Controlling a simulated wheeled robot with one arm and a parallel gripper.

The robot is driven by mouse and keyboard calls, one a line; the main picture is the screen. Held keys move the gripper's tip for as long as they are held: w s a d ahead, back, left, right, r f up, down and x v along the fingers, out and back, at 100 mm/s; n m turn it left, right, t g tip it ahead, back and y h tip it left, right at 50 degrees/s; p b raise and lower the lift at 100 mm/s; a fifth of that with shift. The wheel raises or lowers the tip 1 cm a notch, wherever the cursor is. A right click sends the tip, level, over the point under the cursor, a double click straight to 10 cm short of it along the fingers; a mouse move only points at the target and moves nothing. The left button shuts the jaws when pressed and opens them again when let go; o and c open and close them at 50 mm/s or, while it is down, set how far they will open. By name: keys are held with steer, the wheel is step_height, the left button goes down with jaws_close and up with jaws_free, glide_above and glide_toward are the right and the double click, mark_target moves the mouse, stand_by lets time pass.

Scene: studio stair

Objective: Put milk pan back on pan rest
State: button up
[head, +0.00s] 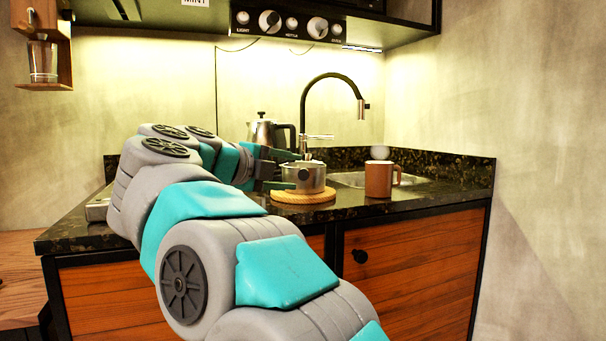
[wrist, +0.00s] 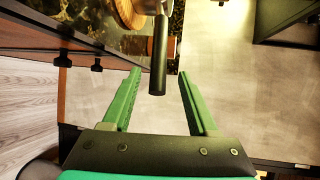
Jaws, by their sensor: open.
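The milk pan (head: 310,179), a small metal pot, sits upright on the pan rest (head: 303,197), a round tan mat on the dark counter. The pan's black handle (wrist: 158,55) shows in the wrist view, reaching between my two green fingers. My gripper (head: 279,172) is open beside the pan on its left side in the head view. In the wrist view my gripper (wrist: 158,76) has clear gaps on both sides of the handle. The pan body and the tan rest (wrist: 130,14) are mostly cut off at the top there.
A brown mug (head: 378,180) stands right of the pan. A steel kettle (head: 262,133) stands behind, near the black tap (head: 305,110) and the sink (head: 350,179). A shelf unit (head: 300,25) with knobs hangs above. The wooden cabinet (head: 415,265) fronts the counter.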

steer(key=shift+v, duration=2.2)
